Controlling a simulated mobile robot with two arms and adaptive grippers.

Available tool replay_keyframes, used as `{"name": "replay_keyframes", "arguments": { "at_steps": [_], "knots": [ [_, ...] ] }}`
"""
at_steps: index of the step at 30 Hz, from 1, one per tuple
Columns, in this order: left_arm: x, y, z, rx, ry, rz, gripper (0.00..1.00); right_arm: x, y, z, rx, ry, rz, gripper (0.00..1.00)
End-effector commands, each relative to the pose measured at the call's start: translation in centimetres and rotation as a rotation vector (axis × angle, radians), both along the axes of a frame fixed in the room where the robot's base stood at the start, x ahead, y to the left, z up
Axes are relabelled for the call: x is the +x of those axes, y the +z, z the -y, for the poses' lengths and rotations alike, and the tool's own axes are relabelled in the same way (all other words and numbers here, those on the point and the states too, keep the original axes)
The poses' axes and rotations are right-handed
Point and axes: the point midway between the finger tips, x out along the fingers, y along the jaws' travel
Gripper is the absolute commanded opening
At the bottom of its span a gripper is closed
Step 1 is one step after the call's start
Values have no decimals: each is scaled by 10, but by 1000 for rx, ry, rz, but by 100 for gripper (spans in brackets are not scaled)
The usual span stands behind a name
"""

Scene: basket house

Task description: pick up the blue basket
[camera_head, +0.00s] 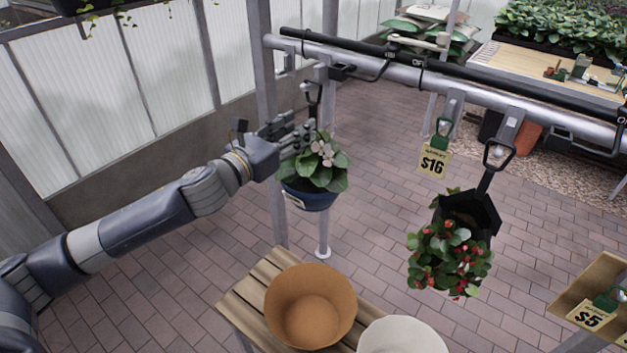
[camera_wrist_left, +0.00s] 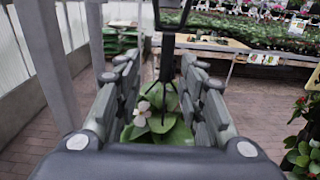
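The blue basket (camera_head: 308,198) hangs from the rail by a black hanger (camera_head: 314,94) and holds a leafy plant with pale flowers (camera_head: 318,162). My left gripper (camera_head: 304,132) reaches in from the left at the hanger, just above the leaves. In the left wrist view, the fingers of the left gripper (camera_wrist_left: 157,68) are apart, with the dark hanger stem (camera_wrist_left: 168,58) and plant showing between them. Whether a finger touches the stem cannot be told. The basket body is hidden in the wrist view. My right gripper is in neither view.
A grey rail (camera_head: 400,68) crosses above. A black basket (camera_head: 470,212) with red flowers hangs to the right, by a $16 tag (camera_head: 433,160). Below, an orange pot (camera_head: 310,306) and a white pot (camera_head: 402,338) stand on a wooden bench (camera_head: 250,291). A post (camera_head: 262,60) stands behind the gripper.

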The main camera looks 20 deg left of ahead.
Motion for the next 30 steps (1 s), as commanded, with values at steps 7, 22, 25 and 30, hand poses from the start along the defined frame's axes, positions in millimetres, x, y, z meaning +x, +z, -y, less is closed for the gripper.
{"name": "replay_keyframes", "arguments": {
  "at_steps": [7, 22, 25, 30],
  "knots": [
    [12, 2, 8, -4, 0, -1, 37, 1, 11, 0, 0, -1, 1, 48],
    [49, -2, 26, 0, 0, -1, 37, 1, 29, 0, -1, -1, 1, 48],
    [49, -2, 26, 0, 0, -1, 37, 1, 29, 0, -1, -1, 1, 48],
    [49, -2, 26, -1, 0, -1, 16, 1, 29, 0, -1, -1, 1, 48]
  ]
}}
